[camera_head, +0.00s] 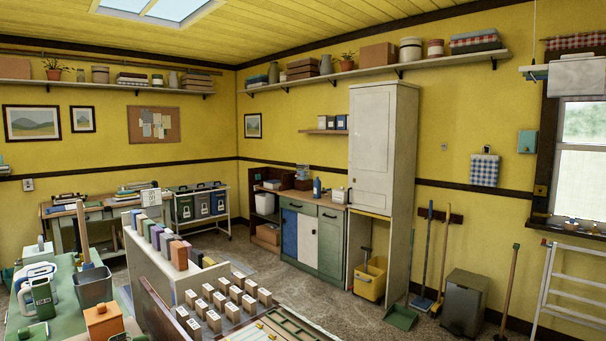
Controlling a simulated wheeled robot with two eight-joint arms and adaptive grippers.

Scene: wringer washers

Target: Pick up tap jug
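On the green-topped table (64,308) at the lower left stands a pale jug-like container (24,293) with a handle and a dark green label. Another white container (38,251) with a small green top stands behind it. Which of these is the tap jug I cannot tell for sure, since no tap shows clearly at this size. Neither of my grippers is in view.
Open floor lies between.

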